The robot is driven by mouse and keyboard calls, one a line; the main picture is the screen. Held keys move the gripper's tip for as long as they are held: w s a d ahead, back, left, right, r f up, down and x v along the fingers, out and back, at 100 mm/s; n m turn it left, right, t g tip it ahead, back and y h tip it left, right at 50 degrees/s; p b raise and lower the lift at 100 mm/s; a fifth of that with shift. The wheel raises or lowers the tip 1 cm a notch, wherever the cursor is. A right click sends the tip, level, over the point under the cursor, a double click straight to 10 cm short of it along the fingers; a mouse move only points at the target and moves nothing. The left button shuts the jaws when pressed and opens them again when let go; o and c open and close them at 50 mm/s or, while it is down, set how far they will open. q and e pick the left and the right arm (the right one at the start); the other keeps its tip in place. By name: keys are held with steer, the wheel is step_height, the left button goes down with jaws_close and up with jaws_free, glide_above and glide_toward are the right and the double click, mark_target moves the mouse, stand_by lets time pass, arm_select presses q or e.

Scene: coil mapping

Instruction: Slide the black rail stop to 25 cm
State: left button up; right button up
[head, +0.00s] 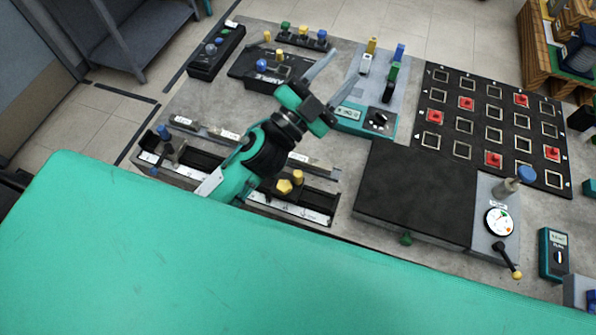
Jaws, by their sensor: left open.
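A long rail (205,180) with white scale strips lies at the left of the bench. A dark stop with a blue knob (167,148) sits near its left end. A yellow-knobbed piece (284,187) sits toward its right end. I cannot tell for sure which is the black rail stop, and the scale numbers are too small to read. My left gripper (346,65) is open and empty, above the bench beyond the rail, its fingers pointing up and right. My left arm crosses over the rail and hides its middle. My right gripper is not in view.
Black boxes with coloured knobs (217,52) stand behind the rail. A teal meter (364,118) lies right of my gripper. A dark plate (415,190), a dial gauge (498,221) and a board with red pieces (492,122) fill the right side.

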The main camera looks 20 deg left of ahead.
arm_select(q)
steer(key=s+d+m+g+h, duration=0.4)
steer(key=s+d+m+g, duration=0.2)
steer(key=m+g, duration=0.45)
steer(key=s+d+m+g+h, duration=0.45)
steer(key=d+m+g, duration=0.25)
steer(key=m+g, duration=0.35)
steer(key=m+t+y, duration=0.1)
steer(key=m+y, duration=0.3)
steer(key=y, duration=1.6)
glide_toward(298, 173)
step_height(298, 173, down, 9)
steer(key=p, duration=0.4)
steer(key=shift+s, duration=0.15)
steer(key=shift+f+p, duration=0.35)
steer(key=shift+f, duration=0.45)
